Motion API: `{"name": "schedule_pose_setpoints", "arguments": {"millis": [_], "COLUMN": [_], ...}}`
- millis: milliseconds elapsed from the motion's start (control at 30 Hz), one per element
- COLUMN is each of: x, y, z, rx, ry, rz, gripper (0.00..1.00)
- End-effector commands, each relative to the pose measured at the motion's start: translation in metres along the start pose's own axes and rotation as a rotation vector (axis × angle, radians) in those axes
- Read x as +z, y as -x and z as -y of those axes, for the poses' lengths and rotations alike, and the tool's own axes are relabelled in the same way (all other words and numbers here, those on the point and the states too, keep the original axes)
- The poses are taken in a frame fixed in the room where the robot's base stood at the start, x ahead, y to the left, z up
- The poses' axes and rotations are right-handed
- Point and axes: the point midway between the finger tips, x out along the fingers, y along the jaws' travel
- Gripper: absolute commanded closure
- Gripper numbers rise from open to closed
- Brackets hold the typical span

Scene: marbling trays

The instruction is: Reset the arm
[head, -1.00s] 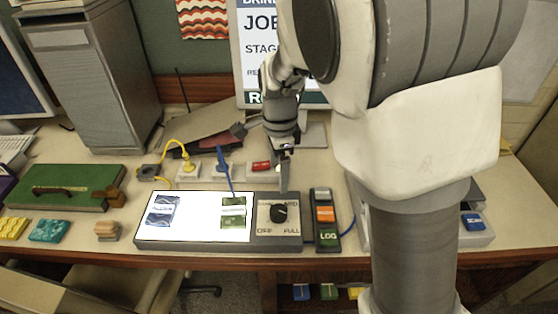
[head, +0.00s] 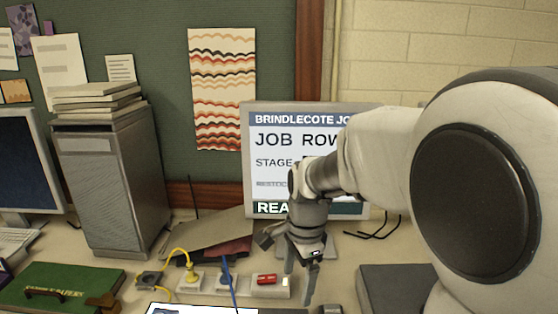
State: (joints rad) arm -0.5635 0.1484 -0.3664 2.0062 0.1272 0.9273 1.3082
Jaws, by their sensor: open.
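My gripper (head: 299,284) hangs from my arm in the head view, pointing down, with its two fingers apart and nothing between them. It is above the back of the desk, in front of the lower part of the sign screen (head: 262,178). My arm comes in from the right and covers the right part of that screen. Where the fingertips sit in height over the desk is hard to tell.
A power strip (head: 265,293) with yellow and blue cords lies near the gripper. A grey cabinet (head: 112,195) with books on top stands left, beside a green case (head: 65,284). A grey box (head: 395,290) is at right. The lit panel's edge (head: 200,309) shows at the bottom.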

Motion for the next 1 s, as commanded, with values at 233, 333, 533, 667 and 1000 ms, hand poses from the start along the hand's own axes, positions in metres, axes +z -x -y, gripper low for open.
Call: {"name": "schedule_pose_setpoints", "arguments": {"millis": [233,333,533,667,1000], "x": [-0.017,-0.02,-0.025,-0.027,-0.027], "y": [0.054,0.07,0.094,0.102,0.106], "z": [-0.052,-0.074,-0.119,-0.147,-0.183], "rx": [-0.132,-0.178,-0.239,-0.246,-0.201], "ry": [0.333,0.473,0.752,0.925,1.166], "rz": [-0.004,-0.038,-0.154,-0.254,-0.412], "gripper": [0.11,0.11,0.11,0.11,0.11]}}
